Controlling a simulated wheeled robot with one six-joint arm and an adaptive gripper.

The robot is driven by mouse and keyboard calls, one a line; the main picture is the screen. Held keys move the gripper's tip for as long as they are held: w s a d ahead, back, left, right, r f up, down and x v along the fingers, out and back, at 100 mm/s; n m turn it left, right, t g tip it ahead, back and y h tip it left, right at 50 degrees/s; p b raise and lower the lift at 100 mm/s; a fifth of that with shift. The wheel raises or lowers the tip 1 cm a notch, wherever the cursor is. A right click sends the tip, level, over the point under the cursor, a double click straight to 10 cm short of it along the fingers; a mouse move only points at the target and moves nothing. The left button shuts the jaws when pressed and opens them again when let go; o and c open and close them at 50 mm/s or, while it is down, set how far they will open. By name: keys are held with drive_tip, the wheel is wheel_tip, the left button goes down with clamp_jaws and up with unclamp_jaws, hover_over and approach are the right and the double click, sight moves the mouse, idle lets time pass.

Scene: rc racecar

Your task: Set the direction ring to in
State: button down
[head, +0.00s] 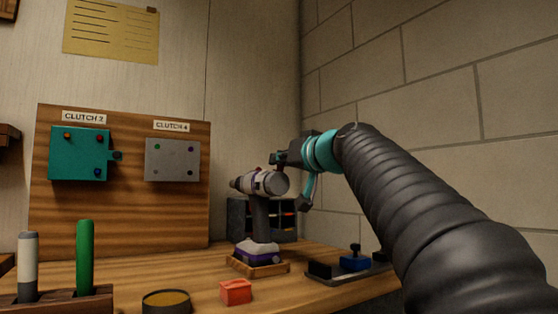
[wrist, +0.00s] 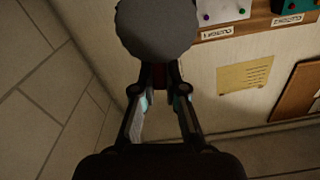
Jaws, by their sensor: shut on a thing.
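A grey and white drill with a purple band (head: 262,184) stands upright on a wooden base on the bench. My gripper (head: 277,160) reaches in from the right to the top rear of the drill. In the wrist view, my gripper (wrist: 159,90) is shut on a small dark red tab (wrist: 160,75). The tab sits against a round grey end (wrist: 155,28), which looks like part of the drill. I cannot make out a separate direction ring or any in/out marking; my fingers cover part of that area.
A wooden board (head: 125,215) with a teal box (head: 78,153) and a grey box (head: 172,160) stands at the left. A red block (head: 236,291), a round tin (head: 166,302) and a dark tray with a blue part (head: 355,262) lie on the bench. A brick wall is at the right.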

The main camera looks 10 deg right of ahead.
drive_tip(key=shift+w+d+f+m, duration=0.15)
drive_tip(key=shift+d+m, duration=0.25)
drive_tip(key=shift+m, duration=0.55)
drive_tip(key=shift+w+d+f+m, duration=0.15)
drive_tip(key=shift+d+m, duration=0.2)
drive_tip(key=shift+m, duration=0.6)
drive_tip(key=c, duration=1.2)
unclamp_jaws()
drive_tip(key=v, duration=1.2)
drive_tip(key=shift+s+d, duration=0.1)
